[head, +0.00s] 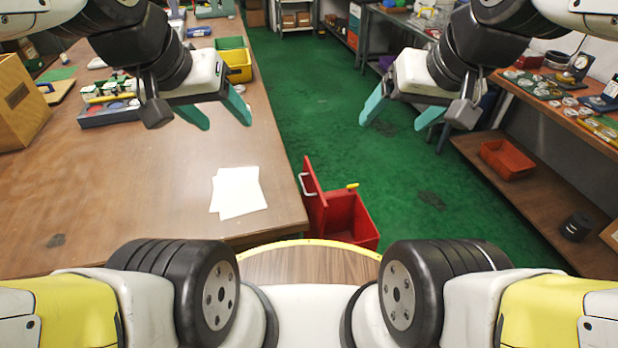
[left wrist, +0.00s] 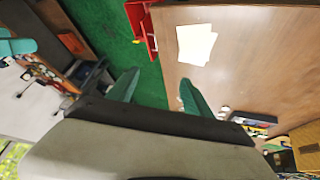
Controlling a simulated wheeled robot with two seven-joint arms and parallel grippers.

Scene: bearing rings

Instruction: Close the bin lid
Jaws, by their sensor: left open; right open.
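A red bin (head: 351,222) stands on the green floor in the head view, against the right edge of the wooden table and just beyond my yellow-rimmed base. Its red lid (head: 314,196) is open and stands upright on the bin's left side, with a pale handle on it. A small yellow piece shows at the bin's back rim. The bin also shows in part in the left wrist view (left wrist: 143,28). My left gripper (head: 229,116) is open and empty above the table. My right gripper (head: 397,118) is open and empty above the floor aisle. Both are well apart from the bin.
The wooden table (head: 140,190) fills the left, with white papers (head: 238,192) near its front right corner. A yellow bin (head: 238,66) stands farther back. A workbench with parts and a lower shelf holding a red tray (head: 506,159) line the right. The green floor between is clear.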

